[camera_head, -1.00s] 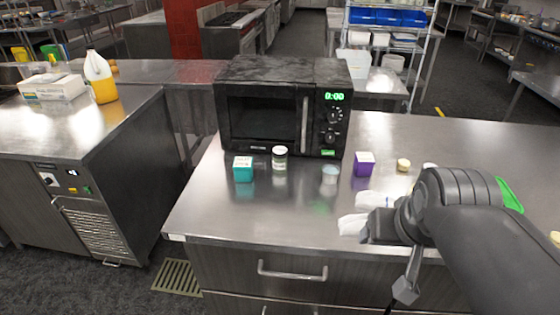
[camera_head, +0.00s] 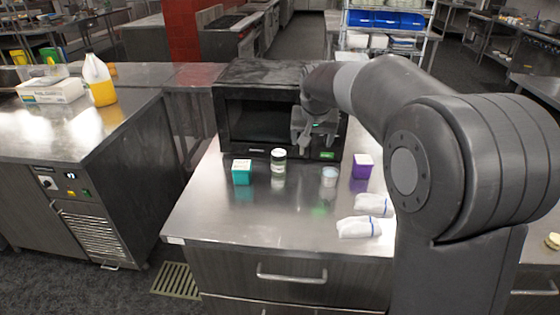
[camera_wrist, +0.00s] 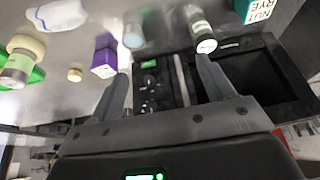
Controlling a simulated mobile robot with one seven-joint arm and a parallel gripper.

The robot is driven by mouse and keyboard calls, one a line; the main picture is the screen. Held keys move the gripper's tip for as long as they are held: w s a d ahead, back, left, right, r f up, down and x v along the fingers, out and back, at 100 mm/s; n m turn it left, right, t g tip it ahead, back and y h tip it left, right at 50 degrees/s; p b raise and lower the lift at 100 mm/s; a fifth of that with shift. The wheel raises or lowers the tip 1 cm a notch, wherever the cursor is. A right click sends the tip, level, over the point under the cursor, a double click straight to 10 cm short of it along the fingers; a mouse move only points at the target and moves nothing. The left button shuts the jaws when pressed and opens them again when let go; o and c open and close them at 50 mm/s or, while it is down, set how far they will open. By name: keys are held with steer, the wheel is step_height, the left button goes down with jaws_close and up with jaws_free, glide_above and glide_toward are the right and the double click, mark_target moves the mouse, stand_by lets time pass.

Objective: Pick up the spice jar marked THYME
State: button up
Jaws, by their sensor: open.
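Two glass spice jars show, and no label on them is readable enough to tell which is THYME. One jar (camera_head: 278,168) stands upright in front of the microwave, between a teal box (camera_head: 241,171) and a small pale-lidded tub (camera_head: 329,176); it also shows in the wrist view (camera_wrist: 204,40), close to one fingertip. The other jar (camera_wrist: 17,68), with a beige lid, is at the left of the wrist view and hidden behind my arm in the head view. My gripper (camera_head: 314,138) is open and empty, in front of the microwave and above the counter; its fingers (camera_wrist: 162,70) are spread apart.
The black microwave (camera_head: 240,124) stands close behind the gripper. A purple box (camera_head: 362,166) and white cloth bundles (camera_head: 358,228) lie to the right. A small beige round item (camera_wrist: 75,74) and a green board (camera_wrist: 38,76) show in the wrist view. The counter's front left is clear.

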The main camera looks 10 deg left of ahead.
glide_above(278, 157)
steer(key=s, duration=0.2)
step_height(278, 157, down, 10)
steer(key=x, duration=0.6)
steer(key=shift+s+d, duration=0.1)
steer(key=shift+s, duration=0.1)
steer(key=x, duration=0.5)
steer(key=shift+w, duration=0.15)
steer(key=c, duration=1)
steer(key=shift+c, duration=0.6)
steer(key=shift+r, duration=0.15)
